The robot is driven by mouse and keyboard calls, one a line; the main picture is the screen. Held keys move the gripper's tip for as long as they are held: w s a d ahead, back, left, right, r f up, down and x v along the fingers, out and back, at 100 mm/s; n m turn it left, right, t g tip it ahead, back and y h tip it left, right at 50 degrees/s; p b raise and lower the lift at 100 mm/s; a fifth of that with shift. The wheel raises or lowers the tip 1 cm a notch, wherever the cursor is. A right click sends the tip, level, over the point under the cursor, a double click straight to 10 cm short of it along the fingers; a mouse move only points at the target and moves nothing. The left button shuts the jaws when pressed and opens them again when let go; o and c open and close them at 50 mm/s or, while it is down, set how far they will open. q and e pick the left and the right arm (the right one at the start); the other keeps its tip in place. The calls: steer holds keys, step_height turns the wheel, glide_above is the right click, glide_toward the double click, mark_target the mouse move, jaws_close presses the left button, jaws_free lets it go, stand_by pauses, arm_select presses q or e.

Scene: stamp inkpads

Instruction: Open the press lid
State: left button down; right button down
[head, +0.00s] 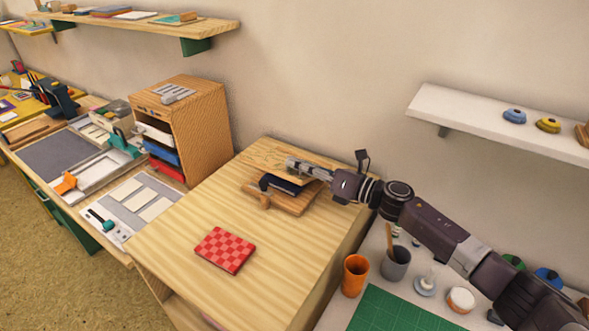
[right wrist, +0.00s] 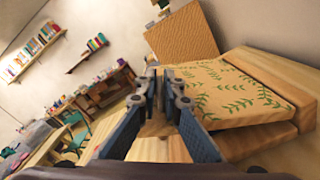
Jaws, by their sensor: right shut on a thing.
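The wooden press (head: 292,205) lies toward the back of the light wooden table. Its lid (head: 267,160) is partly raised and tilted above the base, with a dark blue pad (head: 280,184) visible in the gap. In the right wrist view, the lid (right wrist: 240,92) has a green leaf pattern and sits over a plain wooden base (right wrist: 260,138). My right gripper (head: 292,163) reaches in from the right and is shut on the edge of the press lid. Its fingertips (right wrist: 164,73) meet at the lid's edge in the wrist view. My left gripper is out of view.
A red checkered block (head: 225,250) lies at the front of the light wooden table (head: 180,235). A wooden drawer cabinet (head: 200,125) stands behind left. An orange cup (head: 355,275) and a grey cup (head: 396,263) stand at right, near a green mat (head: 390,312). A white shelf (head: 460,110) hangs above.

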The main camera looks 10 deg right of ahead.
steer(key=w+d+r+m, duration=0.1)
steer(key=m, duration=0.1)
steer(key=w+d+r+m+p, duration=0.1)
steer(key=r, duration=0.1)
steer(key=w+d+r+m+p, duration=0.1)
steer(key=m, duration=0.1)
steer(key=shift+w+d+r+m, duration=0.3)
steer(key=shift+w+r, duration=0.05)
steer(key=shift+r, duration=0.05)
steer(key=w+d+r+m+b, duration=0.1)
steer(key=w+d+m+b, duration=0.2)
steer(key=w+d+m, duration=0.2)
steer(key=shift+w+d+r+m, duration=0.2)
steer(key=shift+w+d+m, duration=0.1)
steer(key=shift+w+d, duration=0.15)
steer(key=shift+d, duration=0.1)
